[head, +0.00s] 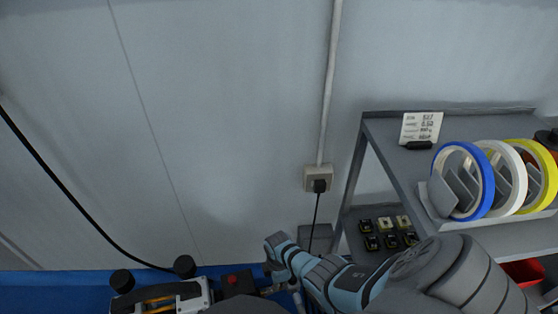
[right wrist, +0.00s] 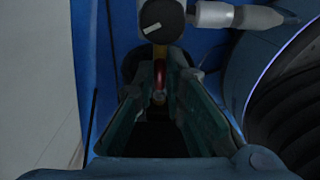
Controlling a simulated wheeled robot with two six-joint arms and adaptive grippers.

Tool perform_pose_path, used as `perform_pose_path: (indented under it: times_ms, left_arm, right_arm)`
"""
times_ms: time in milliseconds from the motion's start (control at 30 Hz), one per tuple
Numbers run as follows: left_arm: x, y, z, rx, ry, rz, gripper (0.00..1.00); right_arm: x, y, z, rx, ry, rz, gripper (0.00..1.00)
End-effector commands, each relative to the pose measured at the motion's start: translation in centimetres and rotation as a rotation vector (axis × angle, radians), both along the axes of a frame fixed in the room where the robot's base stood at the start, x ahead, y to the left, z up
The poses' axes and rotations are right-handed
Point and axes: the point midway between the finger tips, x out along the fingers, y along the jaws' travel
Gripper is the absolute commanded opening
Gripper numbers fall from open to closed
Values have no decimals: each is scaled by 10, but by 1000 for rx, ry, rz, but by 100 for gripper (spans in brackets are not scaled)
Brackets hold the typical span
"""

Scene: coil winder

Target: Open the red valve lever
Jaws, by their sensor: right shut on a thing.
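The red valve lever (right wrist: 158,74) shows in the right wrist view as a narrow red piece between the fingertips of my right gripper (right wrist: 159,92). The fingers are closed in on it from both sides. A round black knob or gauge (right wrist: 161,19) with a light mark sits just beyond it, above a brass-coloured part. In the head view my right arm comes in from the right, and its gripper (head: 277,271) is at the right end of the blue machine. The lever cannot be made out there. My left gripper is not in view.
The blue bench or machine (head: 60,292) carries black knobs and a small red button (head: 232,279). A grey shelf (head: 385,165) with blue, white and yellow tape rolls stands at the right, close to my right arm. A wall socket (head: 318,179) has a cable hanging down.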

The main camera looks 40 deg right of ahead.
Motion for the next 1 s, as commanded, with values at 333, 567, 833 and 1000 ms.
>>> perform_pose_path:
  times_ms: [333, 567, 833, 1000]
  left_arm:
    - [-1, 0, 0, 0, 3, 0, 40]
    - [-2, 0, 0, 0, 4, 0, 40]
    - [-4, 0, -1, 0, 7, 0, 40]
    - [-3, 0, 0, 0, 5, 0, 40]
  right_arm:
    - [1, 1, 0, 1, -3, 0, 22]
    - [0, 0, 0, 0, -1, -1, 31]
    - [2, -1, 9, 0, -3, 0, 31]
    - [2, -1, 40, -1, -7, 2, 31]
